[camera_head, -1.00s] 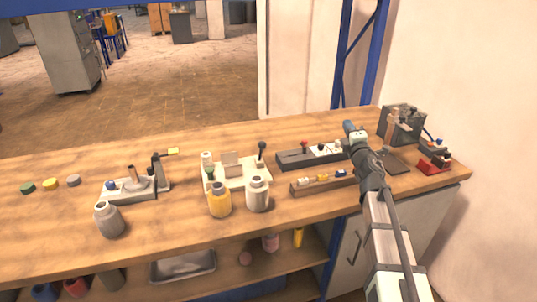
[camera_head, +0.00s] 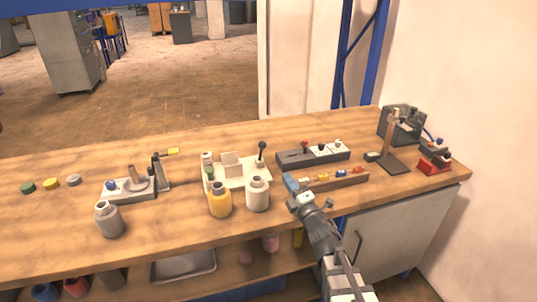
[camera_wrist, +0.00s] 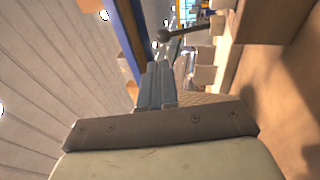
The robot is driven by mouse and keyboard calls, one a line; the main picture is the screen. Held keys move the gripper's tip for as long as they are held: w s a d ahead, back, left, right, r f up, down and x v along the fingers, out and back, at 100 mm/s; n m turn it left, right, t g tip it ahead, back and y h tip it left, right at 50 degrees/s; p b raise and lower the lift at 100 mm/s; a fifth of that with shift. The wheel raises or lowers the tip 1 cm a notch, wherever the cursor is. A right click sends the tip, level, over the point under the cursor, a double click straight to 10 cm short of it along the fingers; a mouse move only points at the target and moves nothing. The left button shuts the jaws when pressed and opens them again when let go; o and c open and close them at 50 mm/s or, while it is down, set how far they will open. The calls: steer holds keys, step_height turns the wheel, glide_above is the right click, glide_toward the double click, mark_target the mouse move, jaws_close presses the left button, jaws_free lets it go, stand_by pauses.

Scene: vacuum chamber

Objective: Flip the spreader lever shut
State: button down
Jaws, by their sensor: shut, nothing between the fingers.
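Two levers stand on the bench, and no readable label tells which is the spreader. My gripper (camera_head: 290,183) is shut and empty, to the right of the cream fixture and apart from both levers. Its closed fingers show in the wrist view (camera_wrist: 155,86).
A yellow bottle (camera_head: 220,200) and a white bottle (camera_head: 257,194) stand in front of the cream fixture. A wooden rack (camera_head: 338,182) lies just right of my gripper, with a dark switch box (camera_head: 292,160) behind. A grey bottle (camera_head: 109,220) stands at the left.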

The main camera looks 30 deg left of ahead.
mark_target(264, 147)
steer(key=shift+s+f, duration=0.3)
steer(key=shift+s, duration=0.2)
steer(key=shift+w+a, duration=0.1)
steer(key=shift+a, duration=0.05)
steer(key=x, duration=1.3)
steer(key=shift+w+a+r, duration=0.15)
steer(key=shift+w+a, duration=0.05)
steer(key=shift+a, duration=0.15)
